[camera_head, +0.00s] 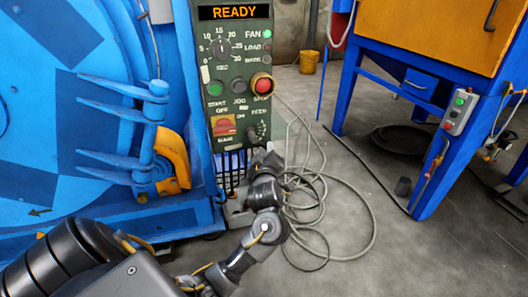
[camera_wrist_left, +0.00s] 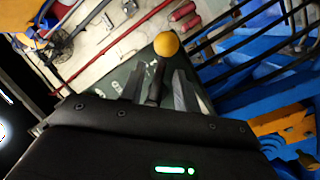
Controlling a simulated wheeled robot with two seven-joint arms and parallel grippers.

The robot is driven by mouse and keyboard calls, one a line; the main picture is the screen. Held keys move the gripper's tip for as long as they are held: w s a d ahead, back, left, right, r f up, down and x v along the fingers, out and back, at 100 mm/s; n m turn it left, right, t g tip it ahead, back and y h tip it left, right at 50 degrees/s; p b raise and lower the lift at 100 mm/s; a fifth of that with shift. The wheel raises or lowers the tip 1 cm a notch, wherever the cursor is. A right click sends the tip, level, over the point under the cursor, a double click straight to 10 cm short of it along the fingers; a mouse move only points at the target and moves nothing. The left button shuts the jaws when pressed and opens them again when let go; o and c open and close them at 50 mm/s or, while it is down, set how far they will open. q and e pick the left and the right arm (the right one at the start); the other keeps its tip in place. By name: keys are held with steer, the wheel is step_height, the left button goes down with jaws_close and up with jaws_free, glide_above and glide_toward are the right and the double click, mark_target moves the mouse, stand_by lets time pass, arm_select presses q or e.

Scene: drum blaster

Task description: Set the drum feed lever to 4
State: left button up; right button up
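The green control panel (camera_head: 232,60) stands left of centre in the head view, with a lit READY display. The FEED scale (camera_head: 259,131) is low on its right side; the lever's setting cannot be read. My left gripper (camera_head: 257,158) is just below the scale and hides part of that area. In the left wrist view, a dark lever with a yellow ball knob (camera_wrist_left: 166,44) stands between the fingers of my left gripper (camera_wrist_left: 164,86). Gaps show beside the shaft, so the fingers look open around it. My right gripper is not in view.
A red stop button (camera_head: 262,84) juts out above the FEED scale, and a red main switch (camera_head: 224,126) sits to its left. The blue drum machine (camera_head: 60,120) fills the left. Looped grey cable (camera_head: 372,225) lies on the floor. A blue-legged cabinet (camera_head: 432,180) stands right.

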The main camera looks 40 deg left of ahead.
mark_target(265, 148)
arm_select(q)
steer(key=shift+b+x, duration=0.4)
steer(key=shift+x, duration=1.2)
jaws_close()
